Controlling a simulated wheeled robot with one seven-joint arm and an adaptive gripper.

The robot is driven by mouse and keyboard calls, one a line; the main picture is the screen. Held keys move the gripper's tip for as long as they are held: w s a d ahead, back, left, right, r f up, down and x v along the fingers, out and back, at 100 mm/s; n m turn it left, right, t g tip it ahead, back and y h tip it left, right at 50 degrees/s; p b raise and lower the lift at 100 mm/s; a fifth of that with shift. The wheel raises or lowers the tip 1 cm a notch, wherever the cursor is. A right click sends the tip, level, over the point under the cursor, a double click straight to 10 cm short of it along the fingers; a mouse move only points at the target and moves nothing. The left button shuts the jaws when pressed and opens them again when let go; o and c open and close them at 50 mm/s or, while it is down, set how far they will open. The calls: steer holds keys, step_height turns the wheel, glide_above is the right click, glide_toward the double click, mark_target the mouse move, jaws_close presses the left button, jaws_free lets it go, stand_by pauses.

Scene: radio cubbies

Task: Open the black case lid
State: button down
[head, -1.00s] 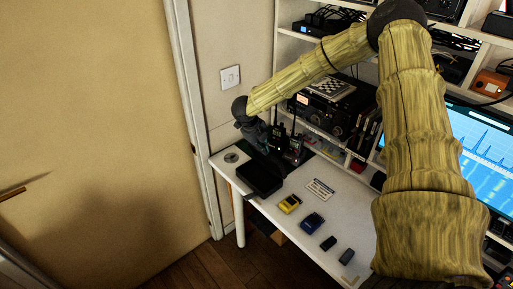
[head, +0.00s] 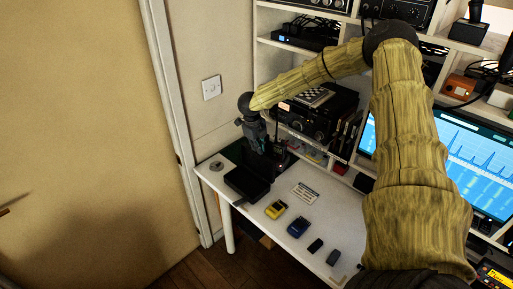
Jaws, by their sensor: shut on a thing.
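The black case (head: 246,185) lies on the left end of the white table, near its front edge. My gripper (head: 261,151) points down just behind the case, at its far side. It is shut on a dark part there, which seems to be the case lid. The fingertips, the dark part and the things behind blend together, so how far the lid is raised cannot be told.
A yellow device (head: 276,209), a blue device (head: 298,227) and small black items lie along the white table (head: 345,215), with a printed card (head: 305,193). Shelves with radio gear and a lit monitor (head: 455,160) stand behind. A wall and door are at the left.

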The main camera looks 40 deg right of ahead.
steer(key=shift+s+d+f, duration=0.1)
steer(key=c, duration=1.6)
jaws_free()
steer(key=shift+c, duration=0.2)
steer(key=shift+r, duration=0.3)
step_height(320, 180, up, 11)
steer(key=a, duration=0.2)
steer(key=shift+s, duration=0.15)
